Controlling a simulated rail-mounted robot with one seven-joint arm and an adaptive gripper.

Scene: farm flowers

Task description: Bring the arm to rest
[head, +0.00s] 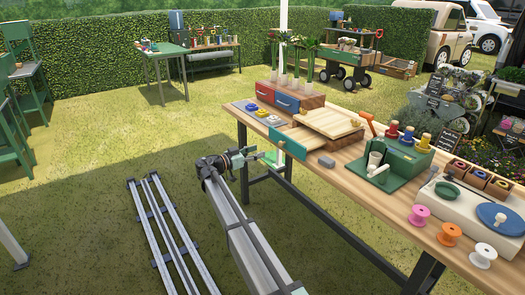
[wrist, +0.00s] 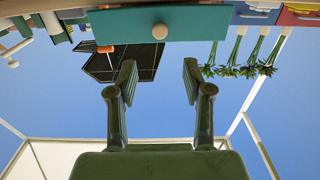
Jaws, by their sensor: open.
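My gripper (head: 247,155) is in front of the table's left edge in the head view, close to the teal drawer front (head: 288,144). In the wrist view my gripper (wrist: 159,80) is open, with its two green fingers apart and only sky between them. The wrist picture is upside down. The teal drawer front (wrist: 160,24) with its round knob (wrist: 160,31) lies beyond the fingertips and does not touch them. The drawer stands pulled out from its wooden case (head: 330,121).
The wooden table (head: 370,179) carries a drawer unit with red (head: 265,92) and blue (head: 287,102) fronts, plants, spools and a green device (head: 393,164). Metal rails (head: 160,230) lie on the grass at left. Open grass (head: 110,125) lies behind my arm.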

